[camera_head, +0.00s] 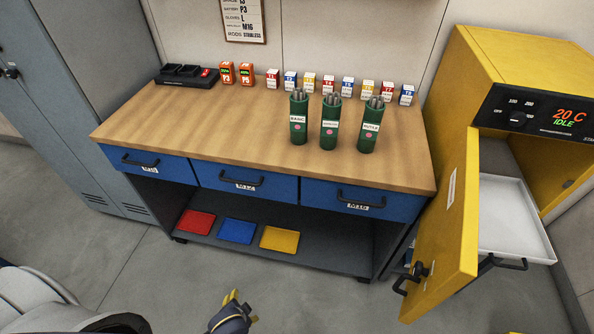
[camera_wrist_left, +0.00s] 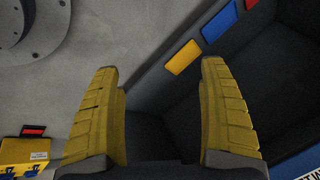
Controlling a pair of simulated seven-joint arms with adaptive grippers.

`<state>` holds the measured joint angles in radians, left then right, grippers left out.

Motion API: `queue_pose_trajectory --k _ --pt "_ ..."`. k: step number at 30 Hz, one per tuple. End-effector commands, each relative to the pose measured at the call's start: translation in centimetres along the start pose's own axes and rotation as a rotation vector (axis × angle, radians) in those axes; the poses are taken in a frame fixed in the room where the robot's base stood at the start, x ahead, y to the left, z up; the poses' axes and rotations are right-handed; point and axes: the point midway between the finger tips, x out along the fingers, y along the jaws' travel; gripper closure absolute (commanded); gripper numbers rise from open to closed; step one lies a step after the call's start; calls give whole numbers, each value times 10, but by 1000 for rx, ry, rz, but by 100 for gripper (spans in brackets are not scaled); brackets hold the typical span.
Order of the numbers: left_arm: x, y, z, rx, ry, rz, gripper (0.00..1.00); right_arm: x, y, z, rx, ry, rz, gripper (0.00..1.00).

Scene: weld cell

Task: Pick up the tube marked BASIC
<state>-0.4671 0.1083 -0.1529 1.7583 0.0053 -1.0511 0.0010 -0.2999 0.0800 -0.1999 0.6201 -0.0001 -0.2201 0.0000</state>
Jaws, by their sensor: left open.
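The green tube marked BASIC (camera_head: 298,119) stands upright on the wooden bench top, the leftmost of three green tubes, with grey rods showing at its open top. A middle green tube (camera_head: 330,123) and a right green tube marked RUTILE (camera_head: 370,126) stand beside it. My left gripper (camera_head: 239,308) is low in front of the bench, well below and apart from the tubes. In the left wrist view its two yellow fingers (camera_wrist_left: 160,100) are spread with nothing between them. My right gripper is in neither view.
The wooden bench top (camera_head: 200,119) is clear at left and front. Small boxes (camera_head: 309,81), a charger (camera_head: 187,75) and two devices (camera_head: 237,73) line its back. Coloured mats (camera_head: 237,231) lie on the lower shelf. A yellow oven's open door (camera_head: 451,240) is at right.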

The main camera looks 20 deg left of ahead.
Motion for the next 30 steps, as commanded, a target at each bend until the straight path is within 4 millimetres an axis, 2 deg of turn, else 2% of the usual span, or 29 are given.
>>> queue_pose_trajectory --k 1,3,11,15,23,30 --pt "-17 -16 -12 7 16 -26 22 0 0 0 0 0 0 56" --pt "-39 -36 -26 18 33 -57 22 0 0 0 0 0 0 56" --pt "-110 -99 -82 40 141 -143 22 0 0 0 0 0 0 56" --pt "-148 -132 -131 57 271 -160 22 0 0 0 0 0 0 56" --pt "-188 -162 -216 93 508 -95 22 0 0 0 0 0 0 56" --pt "-219 -189 -290 127 706 34 22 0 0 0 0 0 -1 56"
